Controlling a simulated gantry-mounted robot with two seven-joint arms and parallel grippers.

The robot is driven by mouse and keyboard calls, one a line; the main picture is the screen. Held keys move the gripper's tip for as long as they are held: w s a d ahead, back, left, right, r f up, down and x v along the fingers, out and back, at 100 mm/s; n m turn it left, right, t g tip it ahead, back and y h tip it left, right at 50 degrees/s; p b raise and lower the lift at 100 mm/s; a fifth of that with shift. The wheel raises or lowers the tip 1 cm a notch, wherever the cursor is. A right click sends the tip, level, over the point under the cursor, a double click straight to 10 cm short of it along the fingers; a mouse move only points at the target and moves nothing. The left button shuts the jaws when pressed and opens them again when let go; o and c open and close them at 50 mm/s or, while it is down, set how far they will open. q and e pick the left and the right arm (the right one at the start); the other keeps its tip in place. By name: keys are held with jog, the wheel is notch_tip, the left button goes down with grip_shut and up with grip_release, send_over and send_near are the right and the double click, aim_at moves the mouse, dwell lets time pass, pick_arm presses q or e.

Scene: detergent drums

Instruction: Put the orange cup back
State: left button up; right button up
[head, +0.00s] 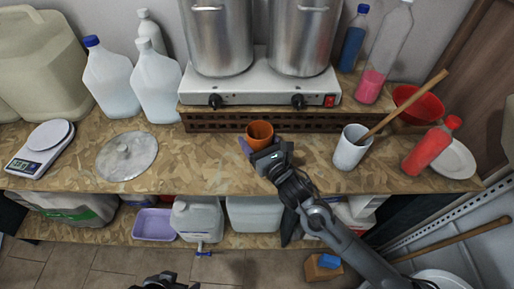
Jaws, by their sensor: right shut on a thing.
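The orange cup (260,132) is upright at the counter's middle, in front of the hotplate stand, its open top facing up. My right gripper (264,149) reaches it from the front right and is shut on its near side. The gripper hides the cup's lower part, so I cannot tell whether its base touches the counter. My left gripper (165,281) is at the bottom edge, low and away from the counter; its fingers do not show clearly.
A hotplate (262,92) with two steel pots stands behind the cup. A white container (350,150) with a wooden stick and a red bottle (432,147) stand to the right. A round lid (127,156) and a scale (40,150) lie left. The counter (205,160) between lid and cup is clear.

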aim_at(257, 149)
jog(key=shift+f, duration=2)
jog(key=shift+b, duration=0.3)
jog(key=shift+f, duration=0.15)
jog(key=o, duration=1.1)
